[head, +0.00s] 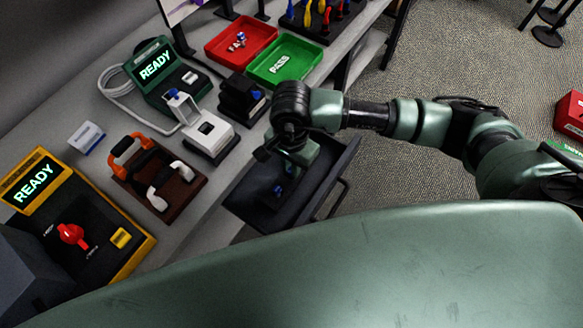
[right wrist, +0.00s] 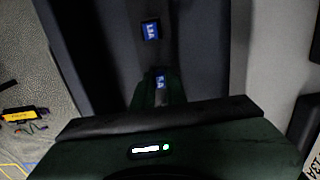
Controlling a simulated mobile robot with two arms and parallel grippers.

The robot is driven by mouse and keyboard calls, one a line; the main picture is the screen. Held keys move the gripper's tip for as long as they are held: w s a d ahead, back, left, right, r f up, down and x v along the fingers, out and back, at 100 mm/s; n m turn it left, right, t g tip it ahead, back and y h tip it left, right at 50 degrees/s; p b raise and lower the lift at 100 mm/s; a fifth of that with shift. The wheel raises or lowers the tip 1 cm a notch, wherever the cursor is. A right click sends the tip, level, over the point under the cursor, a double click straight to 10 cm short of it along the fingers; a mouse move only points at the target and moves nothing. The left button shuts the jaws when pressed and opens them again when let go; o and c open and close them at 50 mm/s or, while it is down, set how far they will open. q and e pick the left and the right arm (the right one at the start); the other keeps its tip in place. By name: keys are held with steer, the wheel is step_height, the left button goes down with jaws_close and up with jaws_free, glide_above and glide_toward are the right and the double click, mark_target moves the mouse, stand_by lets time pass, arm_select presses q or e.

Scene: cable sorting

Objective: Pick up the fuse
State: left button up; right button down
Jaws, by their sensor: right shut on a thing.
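My right gripper (head: 290,168) reaches down into an open dark drawer (head: 248,208) below the bench edge. In the right wrist view a small blue fuse (right wrist: 160,79) with a white label shows at the tip of the gripper (right wrist: 158,88), which is shut on it. Another blue fuse (right wrist: 151,30) with a white label lies apart on the dark drawer floor. In the head view a small blue fuse (head: 278,190) shows just below the gripper. The wrist and fingers hide part of the drawer. My left gripper is not in view.
On the bench are a green tester reading READY (head: 158,66), a yellow-edged READY panel (head: 36,180), a brown tool holder (head: 172,192), a red tray (head: 232,33) and a green PASS tray (head: 262,68). The drawer handle (head: 335,200) sticks out over the carpet.

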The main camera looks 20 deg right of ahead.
step_height(320, 180, up, 23)
steer(key=b, duration=0.1)
stand_by(0.7)
